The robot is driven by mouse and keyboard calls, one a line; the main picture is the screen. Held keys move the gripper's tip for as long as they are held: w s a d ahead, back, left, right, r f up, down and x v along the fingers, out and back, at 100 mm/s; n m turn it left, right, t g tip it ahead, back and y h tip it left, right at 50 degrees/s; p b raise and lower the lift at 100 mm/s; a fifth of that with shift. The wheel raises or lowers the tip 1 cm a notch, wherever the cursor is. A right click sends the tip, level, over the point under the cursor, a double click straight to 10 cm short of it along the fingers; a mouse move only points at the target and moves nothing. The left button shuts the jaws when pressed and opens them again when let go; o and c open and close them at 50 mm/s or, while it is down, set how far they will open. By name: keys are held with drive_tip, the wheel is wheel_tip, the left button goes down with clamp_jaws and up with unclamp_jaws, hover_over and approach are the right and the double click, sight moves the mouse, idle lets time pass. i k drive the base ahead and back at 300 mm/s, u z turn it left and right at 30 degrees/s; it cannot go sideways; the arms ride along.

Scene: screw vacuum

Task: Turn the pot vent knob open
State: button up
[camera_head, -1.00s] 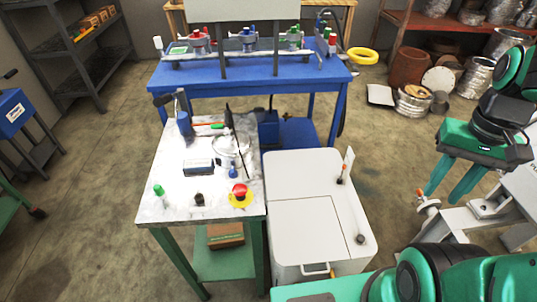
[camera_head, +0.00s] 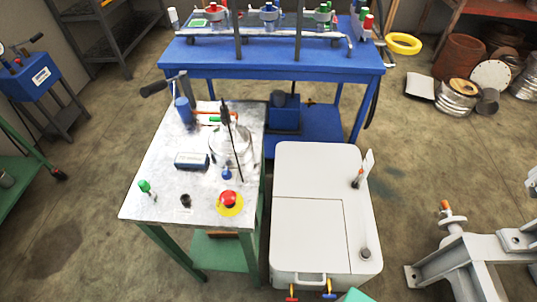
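A clear, glassy pot (camera_head: 245,150) stands on the white-topped table with the green frame. A dark upright rod (camera_head: 229,125) rises at it. A small blue knob (camera_head: 226,174) sits at the pot's near side. A green piece and a thin orange-red piece (camera_head: 206,113) lie at its far side. I cannot tell which of these is the vent knob or how it is turned. My gripper is not in view; only a bit of my teal body shows at the bottom edge.
A red button on a yellow base (camera_head: 229,203), a black knob (camera_head: 185,201), a green knob (camera_head: 146,188) and a small display box (camera_head: 191,161) are on the white-topped table (camera_head: 158,161). A white cabinet (camera_head: 308,236) stands close on its right. A blue bench (camera_head: 274,57) stands behind.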

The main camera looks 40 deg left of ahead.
sight(227, 175)
drive_tip(key=z, duration=0.55)
drive_tip(key=k, duration=0.25)
drive_tip(key=u, duration=2.75)
